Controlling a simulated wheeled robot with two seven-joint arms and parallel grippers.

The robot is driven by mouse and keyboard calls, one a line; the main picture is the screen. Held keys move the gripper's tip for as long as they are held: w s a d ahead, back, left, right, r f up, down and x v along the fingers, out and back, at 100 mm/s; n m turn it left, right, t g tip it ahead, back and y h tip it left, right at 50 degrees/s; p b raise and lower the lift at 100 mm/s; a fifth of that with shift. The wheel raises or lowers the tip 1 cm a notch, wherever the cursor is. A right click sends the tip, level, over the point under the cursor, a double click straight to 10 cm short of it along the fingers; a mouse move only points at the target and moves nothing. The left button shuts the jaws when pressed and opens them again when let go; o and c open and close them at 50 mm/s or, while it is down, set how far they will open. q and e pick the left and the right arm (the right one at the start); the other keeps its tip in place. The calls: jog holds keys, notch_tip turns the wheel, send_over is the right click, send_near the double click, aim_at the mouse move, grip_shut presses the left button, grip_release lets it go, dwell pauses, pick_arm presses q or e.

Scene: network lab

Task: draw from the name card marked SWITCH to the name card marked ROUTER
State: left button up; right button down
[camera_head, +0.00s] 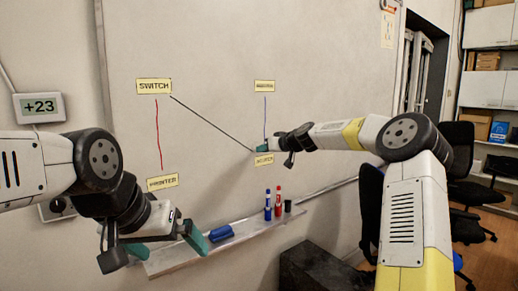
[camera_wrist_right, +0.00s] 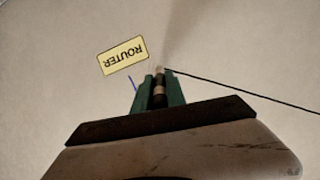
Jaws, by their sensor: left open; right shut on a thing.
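The yellow SWITCH card (camera_head: 154,87) is at the upper left of the whiteboard. The yellow ROUTER card (camera_head: 264,160) is lower right; it appears upside down in the right wrist view (camera_wrist_right: 123,55). A black line (camera_head: 212,122) runs from beside SWITCH down right to just by ROUTER. My right gripper (camera_head: 263,146) is shut on a dark marker (camera_wrist_right: 158,92), its tip at the line's end, close beside the ROUTER card. Whether the tip touches the board is hard to tell. My left gripper (camera_head: 166,245) is open and empty, low by the tray.
A red line joins SWITCH and the PRINTER card (camera_head: 162,181); a blue line runs below an unreadable upper card (camera_head: 265,86). The tray (camera_head: 165,265) holds a blue eraser (camera_head: 220,233), a blue marker (camera_head: 268,205), a red marker (camera_head: 278,202) and a small dark object (camera_head: 288,206).

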jog(key=shift+w+d+f, duration=0.55)
jog(key=shift+d+f, duration=0.1)
jog(key=shift+d, duration=0.15)
jog(key=shift+s, duration=0.1)
jog(key=shift+s+d, duration=0.55)
jog(key=shift+s, duration=0.25)
jog(key=shift+s+d, duration=0.55)
jog(key=shift+s, duration=0.25)
jog(key=shift+s+d, duration=0.55)
jog(key=shift+s, duration=0.25)
jog(key=shift+s+d, duration=0.45)
jog(key=shift+s, duration=0.2)
jog(key=shift+s+d, duration=0.4)
jog(key=shift+s, duration=0.2)
